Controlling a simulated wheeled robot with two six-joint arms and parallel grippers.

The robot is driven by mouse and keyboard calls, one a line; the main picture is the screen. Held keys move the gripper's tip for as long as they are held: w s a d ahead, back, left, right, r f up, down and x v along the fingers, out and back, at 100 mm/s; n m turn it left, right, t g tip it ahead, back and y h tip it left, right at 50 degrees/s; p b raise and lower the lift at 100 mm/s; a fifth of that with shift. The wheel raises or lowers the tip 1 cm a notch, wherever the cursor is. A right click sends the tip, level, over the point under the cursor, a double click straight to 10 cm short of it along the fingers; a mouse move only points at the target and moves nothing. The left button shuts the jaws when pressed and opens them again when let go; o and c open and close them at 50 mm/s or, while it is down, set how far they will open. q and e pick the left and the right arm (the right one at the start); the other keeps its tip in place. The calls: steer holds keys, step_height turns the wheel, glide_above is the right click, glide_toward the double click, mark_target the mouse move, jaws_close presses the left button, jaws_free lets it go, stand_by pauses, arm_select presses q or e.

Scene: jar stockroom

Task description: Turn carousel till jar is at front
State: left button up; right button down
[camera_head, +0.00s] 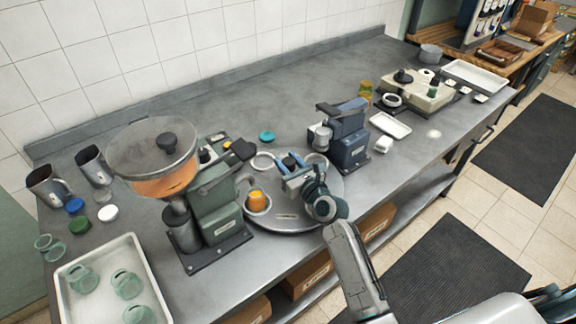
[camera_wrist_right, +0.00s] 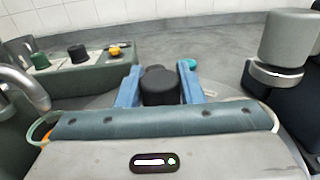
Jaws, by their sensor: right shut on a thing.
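The carousel (camera_head: 296,224) is a round grey turntable at the middle of the bench's front edge. A small glass jar with orange in it (camera_head: 257,201) stands on its front-left part. Pale empty rings (camera_head: 263,161) show toward its back. My right gripper (camera_head: 290,163) is over the carousel's middle. In the right wrist view its two blue fingers (camera_wrist_right: 160,84) are closed on a dark knob (camera_wrist_right: 158,90). My right wrist hides part of the carousel's right side. My left gripper is not in view.
A grinder with an orange-filled hopper (camera_head: 152,160) stands close left of the carousel. A blue-grey machine (camera_head: 347,134) stands close to its right. A white tray (camera_head: 66,301) with several green glass jars is at the front left. The bench behind is mostly clear.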

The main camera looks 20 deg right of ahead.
steer(key=shift+f+n+g+y+b, duration=0.25)
steer(key=shift+n+g+y+b, duration=0.25)
steer(key=shift+n+y+b, duration=0.7)
steer(key=n+g+y+b, duration=0.1)
steer(key=y+b, duration=0.1)
steer(key=y, duration=0.1)
steer(key=shift+r+n+g+y+b, duration=0.1)
steer(key=shift+n+g+y+b, duration=0.9)
steer(key=shift+n+g+y, duration=0.45)
steer(key=shift+n+g+y+b, duration=0.35)
steer(key=shift+n+g+y, duration=0.3)
steer(key=shift+g+y, duration=0.15)
steer(key=shift+n+g+y, duration=0.25)
steer(key=shift+n+g, duration=0.05)
steer(key=shift+g, duration=0.15)
steer(key=shift+a+r+n+g+y+b, duration=0.1)
steer(key=shift+n+g+y+b, duration=0.25)
steer(key=shift+n+g, duration=0.2)
steer(key=shift+s, duration=0.1)
steer(key=c, duration=1)
jaws_free()
steer(key=shift+o, duration=0.2)
